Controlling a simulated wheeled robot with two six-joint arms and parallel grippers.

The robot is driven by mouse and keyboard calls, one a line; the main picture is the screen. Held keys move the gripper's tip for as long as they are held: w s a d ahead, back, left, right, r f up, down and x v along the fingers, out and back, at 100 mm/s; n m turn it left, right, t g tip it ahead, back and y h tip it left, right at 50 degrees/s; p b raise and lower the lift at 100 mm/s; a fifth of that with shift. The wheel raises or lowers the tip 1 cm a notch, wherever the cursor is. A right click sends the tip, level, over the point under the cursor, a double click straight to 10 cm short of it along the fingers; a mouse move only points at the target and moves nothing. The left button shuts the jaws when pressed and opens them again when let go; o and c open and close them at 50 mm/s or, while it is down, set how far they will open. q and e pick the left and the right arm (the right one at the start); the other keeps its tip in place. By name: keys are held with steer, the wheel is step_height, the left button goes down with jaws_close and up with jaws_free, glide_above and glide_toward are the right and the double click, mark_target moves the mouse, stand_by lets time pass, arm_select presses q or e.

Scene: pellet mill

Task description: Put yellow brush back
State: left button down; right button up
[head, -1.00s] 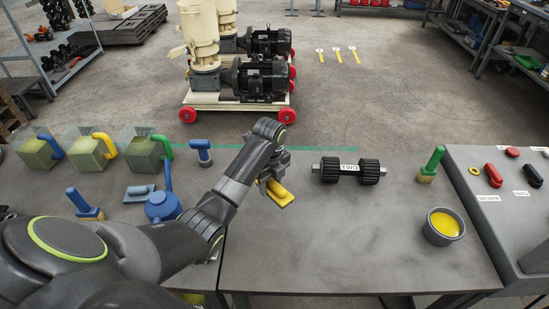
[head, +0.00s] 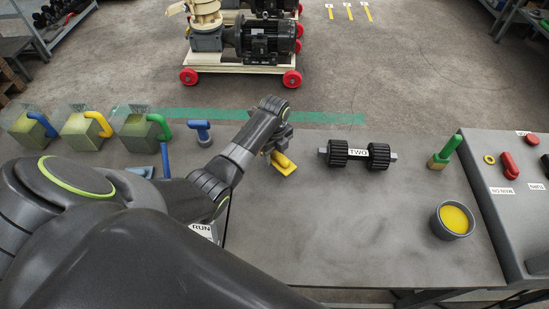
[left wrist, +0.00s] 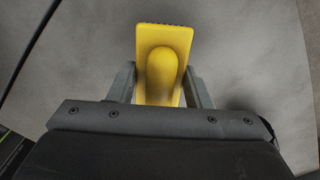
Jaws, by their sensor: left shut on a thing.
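The yellow brush (head: 284,164) is in my left gripper (head: 274,153), above the middle of the grey table. In the left wrist view the yellow brush (left wrist: 163,62) fills the space between the two fingers of the left gripper (left wrist: 161,88), which are shut on it. Its flat yellow plate points away from the wrist, with a rounded handle along its top and dark bristles just showing at the far edge. Three clear bins with handles stand at the table's back left; the middle one has a yellow handle (head: 99,121). My right gripper is not in view.
A black ribbed roller (head: 338,153) marked TWO lies right of the brush. A green-handled brush (head: 446,150) and a bowl of yellow stuff (head: 452,219) stand farther right, beside a grey control panel (head: 500,200). A blue-handled tool (head: 200,131) stands left of my gripper.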

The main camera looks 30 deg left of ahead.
mark_target(274, 160)
arm_select(q)
steer(key=shift+f, duration=1.45)
steer(key=shift+f, duration=0.1)
steer(key=shift+f, duration=0.1)
steer(key=c, duration=0.7)
jaws_free()
step_height(274, 160, up, 12)
steer(key=shift+r+b, duration=0.2)
steer(key=shift+b, duration=0.35)
steer(key=shift+s+d+f, duration=0.1)
